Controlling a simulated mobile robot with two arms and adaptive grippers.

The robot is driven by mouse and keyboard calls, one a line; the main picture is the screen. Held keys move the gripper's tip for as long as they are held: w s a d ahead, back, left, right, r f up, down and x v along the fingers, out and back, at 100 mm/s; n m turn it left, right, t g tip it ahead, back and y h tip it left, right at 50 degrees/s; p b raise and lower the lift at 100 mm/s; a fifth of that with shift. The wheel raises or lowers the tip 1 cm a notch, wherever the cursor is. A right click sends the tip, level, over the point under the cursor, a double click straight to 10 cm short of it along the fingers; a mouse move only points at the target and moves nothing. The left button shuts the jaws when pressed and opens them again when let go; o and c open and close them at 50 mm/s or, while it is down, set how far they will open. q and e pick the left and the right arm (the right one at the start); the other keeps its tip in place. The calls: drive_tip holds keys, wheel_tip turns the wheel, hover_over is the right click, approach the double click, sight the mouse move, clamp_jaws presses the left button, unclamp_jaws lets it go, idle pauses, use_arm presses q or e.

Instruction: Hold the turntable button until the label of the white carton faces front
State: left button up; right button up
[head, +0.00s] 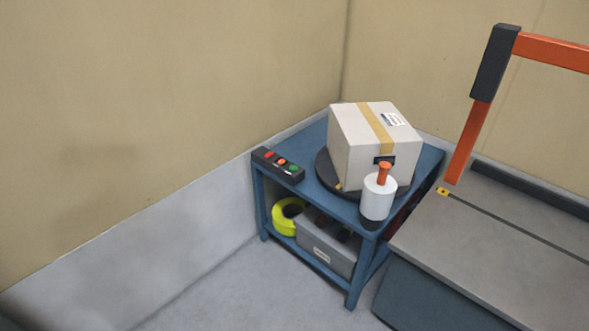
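A white carton (352,150) with tan tape over its top sits on a dark round turntable (325,176) on a blue table. A white label (392,119) with dark print lies on the carton's top, near the back right edge. A dark patch (384,159) shows on the lower front, partly behind a bottle's orange top; I cannot tell what it is. The carton stands at an angle to the table edges. A black button box (278,166) with red, orange and green buttons sits at the table's left corner. Neither of my grippers is in view.
A white bottle (378,197) with an orange top stands at the table's front corner, close to the carton. The lower shelf holds a yellow-green roll (287,219) and a grey bin (322,246). A grey bench (500,240) with an orange arch (468,140) stands right.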

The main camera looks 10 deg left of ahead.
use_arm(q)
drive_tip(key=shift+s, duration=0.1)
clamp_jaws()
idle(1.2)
